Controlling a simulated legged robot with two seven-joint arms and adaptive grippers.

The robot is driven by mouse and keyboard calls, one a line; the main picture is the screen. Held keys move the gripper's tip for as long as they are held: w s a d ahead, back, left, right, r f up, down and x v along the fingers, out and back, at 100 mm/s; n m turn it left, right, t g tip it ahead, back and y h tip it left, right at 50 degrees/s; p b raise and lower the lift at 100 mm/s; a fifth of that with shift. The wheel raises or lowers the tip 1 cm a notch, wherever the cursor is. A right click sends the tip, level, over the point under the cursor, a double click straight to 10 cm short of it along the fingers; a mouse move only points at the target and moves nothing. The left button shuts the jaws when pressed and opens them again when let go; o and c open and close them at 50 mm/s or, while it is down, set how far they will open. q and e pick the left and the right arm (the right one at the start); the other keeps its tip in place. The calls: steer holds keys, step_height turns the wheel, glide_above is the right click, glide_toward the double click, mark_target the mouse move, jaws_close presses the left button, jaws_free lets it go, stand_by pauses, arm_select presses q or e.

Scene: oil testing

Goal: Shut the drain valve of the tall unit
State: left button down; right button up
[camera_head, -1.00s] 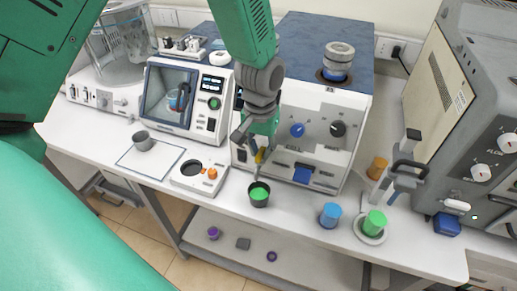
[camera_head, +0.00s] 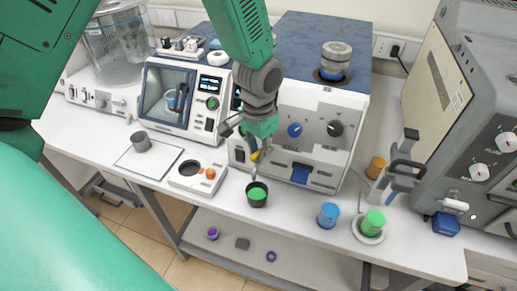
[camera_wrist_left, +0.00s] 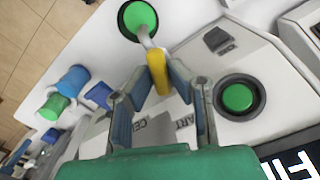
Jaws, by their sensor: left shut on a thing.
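The white unit (camera_head: 349,137) with a blue top and two front knobs stands at the back middle. A yellow valve handle (camera_head: 256,156) is at its lower left front, above a spout; it also shows in the left wrist view (camera_wrist_left: 157,72). My left gripper (camera_head: 254,151) has its fingertips closed around this handle, seen too in the left wrist view (camera_wrist_left: 162,76). The fingers partly hide the handle in the head view. A dark cup (camera_head: 257,202) with green contents stands under the spout. My right gripper is not in view.
A blue cup (camera_head: 328,216) and a green cup (camera_head: 372,223) on a white dish stand to the right. A large grey unit (camera_head: 470,100) fills the right side. The bench's front edge is close.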

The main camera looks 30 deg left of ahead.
arm_select(q)
steer(key=m, duration=0.3)
steer(key=shift+s+d+f+m, duration=0.1)
steer(key=shift+s+f+m, duration=0.1)
steer(key=shift+m, duration=0.2)
steer(key=m, duration=0.2)
steer(key=shift+m, duration=0.3)
steer(key=m, duration=0.6)
steer(key=shift+m, duration=0.3)
steer(key=shift+r, duration=0.1)
steer(key=shift+w, duration=0.1)
steer(key=c, duration=1.5)
jaws_free()
steer(key=shift+c, duration=0.2)
steer(key=shift+w, duration=0.1)
